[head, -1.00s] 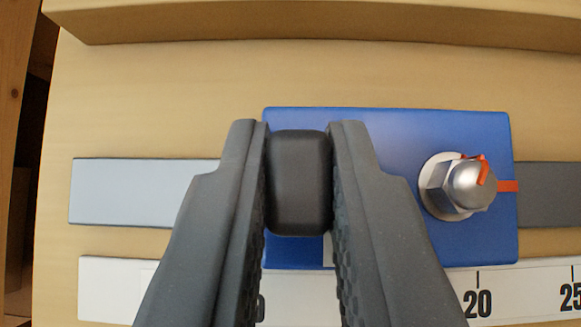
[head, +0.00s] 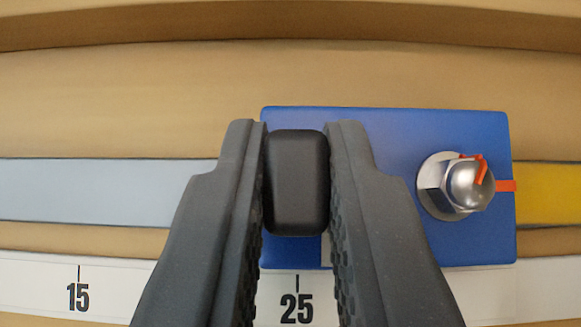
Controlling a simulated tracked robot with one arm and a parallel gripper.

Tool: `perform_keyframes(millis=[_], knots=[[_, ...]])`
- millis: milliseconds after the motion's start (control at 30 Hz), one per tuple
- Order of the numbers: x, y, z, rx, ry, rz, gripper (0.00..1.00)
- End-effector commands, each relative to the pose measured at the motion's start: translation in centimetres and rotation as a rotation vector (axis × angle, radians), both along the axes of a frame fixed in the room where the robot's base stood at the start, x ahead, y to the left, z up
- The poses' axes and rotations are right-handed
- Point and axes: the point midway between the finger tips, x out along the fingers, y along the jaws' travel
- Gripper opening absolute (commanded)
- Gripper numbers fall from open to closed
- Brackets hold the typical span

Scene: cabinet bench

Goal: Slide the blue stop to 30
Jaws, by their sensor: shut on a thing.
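The blue stop (head: 375,140) is a flat blue plate on a slide rail (head: 110,190), with a black knob (head: 297,182) at its left part. My gripper (head: 297,190) is shut on this knob, one finger on each side. A short white line (head: 326,250) at the plate's lower edge lies just right of the 25 mark (head: 297,284) on the white scale (head: 40,275). The scale also shows 15 (head: 78,290). The 20 and 30 marks are not visible; my fingers cover parts of the scale.
A silver hex nut (head: 460,187) with orange paint sits on the plate's right part, with an orange line beside it. The rail is light grey left of the plate and yellow (head: 548,193) to the right. A tan ledge (head: 290,22) runs along the top.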

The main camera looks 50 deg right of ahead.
Motion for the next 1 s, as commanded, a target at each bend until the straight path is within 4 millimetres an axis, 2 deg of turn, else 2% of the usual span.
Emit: perform_keyframes(millis=[233,667,700,733,767,1000], knots=[[-1.22,-0.81,0.02,0.0,0.0,-0.001,0.0],[-1.32,-0.91,0.07,0.0,0.001,-0.001,0.0],[-1.32,-0.91,0.07,0.0,0.001,-0.001,0.26],[-1.31,-0.91,0.08,0.0,0.001,-0.001,0.34],[-1.3,-0.91,0.07,0.0,0.001,-0.001,0.36],[-1.31,-0.95,0.06,0.0,0.001,-0.001,0.36]])
